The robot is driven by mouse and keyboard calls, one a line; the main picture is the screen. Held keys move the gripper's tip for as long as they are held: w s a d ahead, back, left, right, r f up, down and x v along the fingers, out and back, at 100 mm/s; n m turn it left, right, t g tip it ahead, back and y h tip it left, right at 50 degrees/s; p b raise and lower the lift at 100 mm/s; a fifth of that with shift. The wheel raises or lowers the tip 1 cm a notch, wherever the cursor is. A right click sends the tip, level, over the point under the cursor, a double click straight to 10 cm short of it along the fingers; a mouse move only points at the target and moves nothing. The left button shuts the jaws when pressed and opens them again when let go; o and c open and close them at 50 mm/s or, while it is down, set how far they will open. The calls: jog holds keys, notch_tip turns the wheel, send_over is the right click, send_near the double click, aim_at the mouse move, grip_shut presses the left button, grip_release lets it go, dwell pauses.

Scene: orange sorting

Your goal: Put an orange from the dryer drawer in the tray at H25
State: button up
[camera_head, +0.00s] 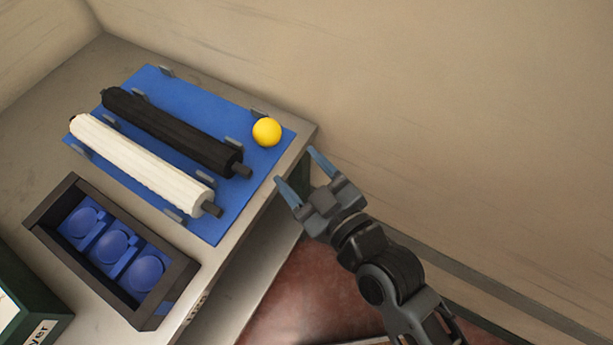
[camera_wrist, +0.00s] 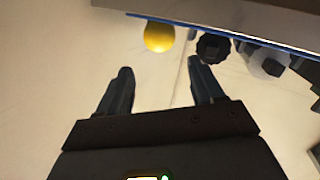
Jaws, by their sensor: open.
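One yellow-orange ball, the orange (camera_head: 267,131), rests on the blue board near its right corner, beside the black roller. It also shows in the wrist view (camera_wrist: 159,37), beyond my fingertips. My gripper (camera_head: 302,170) is open and empty, off the right edge of the table and apart from the orange; its fingers also show in the wrist view (camera_wrist: 160,78). A dark tray (camera_head: 50,208) with blue round cups stands at the table's front left, and its cups look empty. A label on the table edge is too small to read. No open drawer is clearly visible.
A black roller (camera_head: 170,130) and a white roller (camera_head: 140,165) lie on the blue board (camera_head: 240,200), held between small grey clips. A dark green box (camera_head: 40,310) stands at the lower left. A wall rises behind the table. The floor right of the table is clear.

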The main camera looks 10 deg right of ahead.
jog(key=shift+s+d+r, duration=0.1)
jog(key=shift+s+d, duration=0.15)
jog(key=shift+s, duration=0.35)
